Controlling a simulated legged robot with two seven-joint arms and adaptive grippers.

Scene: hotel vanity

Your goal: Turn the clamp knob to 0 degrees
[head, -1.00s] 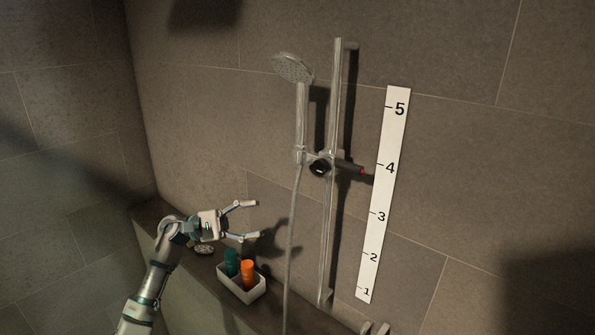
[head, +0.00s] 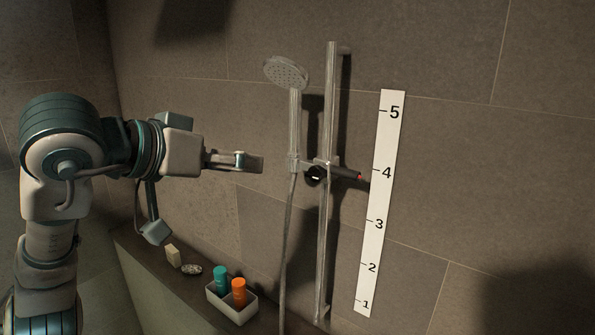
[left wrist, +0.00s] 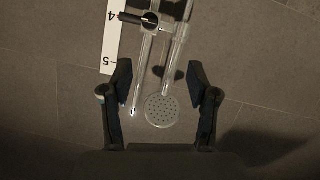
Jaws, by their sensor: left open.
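The clamp knob (head: 314,175) is black with a light mark on its face. It sits on the clamp of the vertical shower rail (head: 324,240), near number 4 of the white scale (head: 381,200). In the left wrist view the knob (left wrist: 150,20) is at the top, beyond the fingers. My left gripper (head: 258,163) is to the left of the knob, near its height, and apart from it. In the left wrist view its two fingers (left wrist: 160,100) are spread and hold nothing. My right gripper is not in view.
The hand shower (head: 286,73) hangs from the clamp, and its hose (head: 285,240) runs down between my left gripper and the rail. A white caddy (head: 232,307) with a teal and an orange bottle stands on the ledge below, beside a soap bar (head: 173,256).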

